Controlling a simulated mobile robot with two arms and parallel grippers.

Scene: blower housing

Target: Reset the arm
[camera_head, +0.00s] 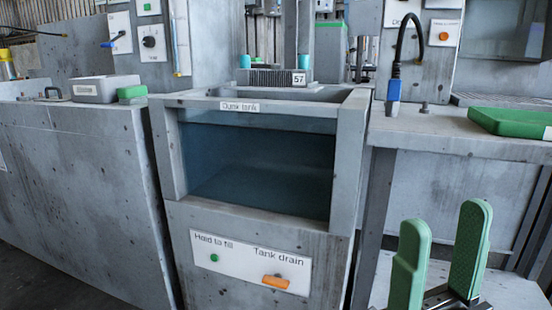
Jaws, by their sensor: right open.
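My right gripper (440,258) shows at the lower right, with two green-padded fingers pointing up and apart. It is open, and nothing shows between the fingers. It stands in front of the right-hand bench, to the right of the tank's front panel. My left gripper and left arm are not in view.
A quench tank (172,160) with a window stands in the middle; its panel (240,262) has a green button (214,258) and an orange handle (275,282). A green tray (512,122) lies on the right bench (425,127). A grey box (105,90) sits on the left bench.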

